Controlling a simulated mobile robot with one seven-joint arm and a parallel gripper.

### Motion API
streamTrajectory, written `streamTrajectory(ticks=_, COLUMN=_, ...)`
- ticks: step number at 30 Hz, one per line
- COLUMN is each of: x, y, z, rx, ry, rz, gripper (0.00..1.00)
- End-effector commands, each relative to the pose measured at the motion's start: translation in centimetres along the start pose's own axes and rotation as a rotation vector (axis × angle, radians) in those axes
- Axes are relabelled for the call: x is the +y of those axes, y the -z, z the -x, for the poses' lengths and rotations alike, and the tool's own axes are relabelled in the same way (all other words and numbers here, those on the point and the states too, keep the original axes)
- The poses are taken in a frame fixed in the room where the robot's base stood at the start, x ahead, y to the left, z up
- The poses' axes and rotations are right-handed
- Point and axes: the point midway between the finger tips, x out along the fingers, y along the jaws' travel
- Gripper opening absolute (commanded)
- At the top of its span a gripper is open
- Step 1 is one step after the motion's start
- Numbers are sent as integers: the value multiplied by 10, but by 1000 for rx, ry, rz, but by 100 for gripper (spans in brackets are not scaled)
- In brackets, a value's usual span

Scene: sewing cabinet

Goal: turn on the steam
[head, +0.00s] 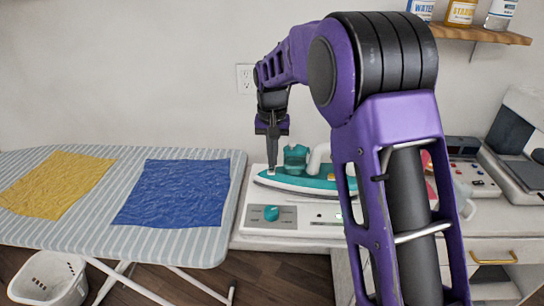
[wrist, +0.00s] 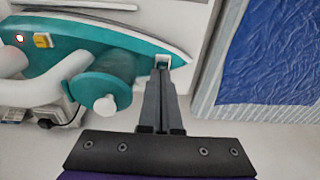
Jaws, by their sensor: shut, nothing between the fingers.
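The teal and white iron (head: 305,182) rests on a white base station with a grey front panel (head: 255,215) bearing a teal knob (head: 271,213). In the wrist view the iron (wrist: 120,45) lies with its pointed nose to the right. My gripper (head: 271,172) is shut and empty, pointing down over the nose. In the wrist view its fingertips (wrist: 162,73) are right at the white-framed part; I cannot tell whether they touch it.
An ironing board (head: 190,240) with a yellow cloth (head: 55,185) and a blue cloth (head: 172,193) stands to the left. A white basket (head: 48,280) is below it. A shelf (head: 490,34) with several bottles is at top right. My arm hides the station's right part.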

Motion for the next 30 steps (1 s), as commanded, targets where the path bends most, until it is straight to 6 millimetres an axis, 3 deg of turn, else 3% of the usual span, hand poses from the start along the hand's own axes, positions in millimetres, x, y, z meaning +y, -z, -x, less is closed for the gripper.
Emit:
streamTrajectory(ticks=18, x=8, y=22, z=116, rx=2, ry=1, rz=-1, gripper=0)
streamTrajectory(ticks=24, x=8, y=25, z=130, rx=0, ry=0, rz=0, gripper=0)
streamTrajectory(ticks=30, x=8, y=25, z=131, rx=0, ry=0, rz=0, gripper=0)
